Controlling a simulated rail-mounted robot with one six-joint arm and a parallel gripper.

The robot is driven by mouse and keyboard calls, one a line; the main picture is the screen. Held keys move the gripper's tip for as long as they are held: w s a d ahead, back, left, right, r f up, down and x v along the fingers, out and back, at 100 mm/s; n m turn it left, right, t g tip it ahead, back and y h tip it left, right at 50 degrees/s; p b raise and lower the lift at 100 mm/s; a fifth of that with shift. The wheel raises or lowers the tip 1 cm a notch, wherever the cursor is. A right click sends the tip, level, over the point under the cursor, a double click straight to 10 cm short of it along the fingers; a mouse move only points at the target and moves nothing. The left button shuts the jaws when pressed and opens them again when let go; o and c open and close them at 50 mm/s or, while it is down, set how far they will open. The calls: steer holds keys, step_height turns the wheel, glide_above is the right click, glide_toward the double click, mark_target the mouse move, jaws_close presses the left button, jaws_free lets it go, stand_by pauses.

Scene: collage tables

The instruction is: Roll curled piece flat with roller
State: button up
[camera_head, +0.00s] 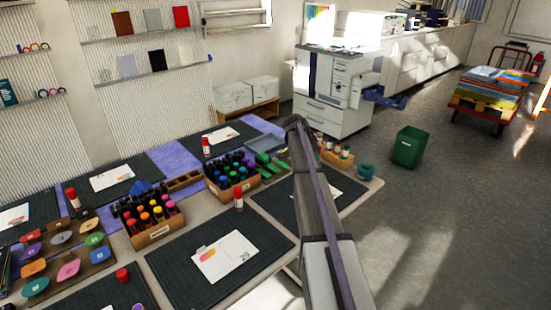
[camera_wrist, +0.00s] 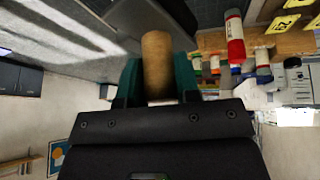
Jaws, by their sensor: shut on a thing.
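In the wrist view, my gripper (camera_wrist: 157,78) has its teal fingers closed on a tan, wood-coloured cylinder that looks like the handle of the roller (camera_wrist: 156,52). The roller's far end is not clear. In the head view, my arm hides the gripper and the roller. A white card with an orange shape (camera_head: 224,257) lies on the dark front mat (camera_head: 180,262). A further card (camera_head: 333,187) lies on the right mat (camera_head: 268,203), partly behind my arm. I cannot tell which piece is curled.
Marker boxes (camera_head: 152,232) and a glue stick (camera_head: 239,200) stand between the mats. A bottle rack (camera_head: 337,157) and a teal object (camera_head: 366,170) stand near the table's right end. In the wrist view, a red-capped glue stick (camera_wrist: 234,35) is close by, right of the gripper. A green bin (camera_head: 408,148) stands on the floor.

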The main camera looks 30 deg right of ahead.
steer(key=s+d+f+m+b, duration=0.1)
steer(key=f+b, duration=0.1)
steer(key=s+d+f+m+g+b, duration=0.1)
steer(key=d+f+b, duration=0.1)
steer(key=s+d+f+b, duration=0.1)
steer(key=d+f, duration=0.1)
steer(key=shift+s+f+m+g+b, duration=0.2)
steer(key=shift+m+g+b, duration=0.1)
steer(key=shift+m+b, duration=0.1)
steer(key=shift+f+b, duration=0.45)
stand_by(0.7)
steer(key=shift+w, duration=0.1)
stand_by(0.4)
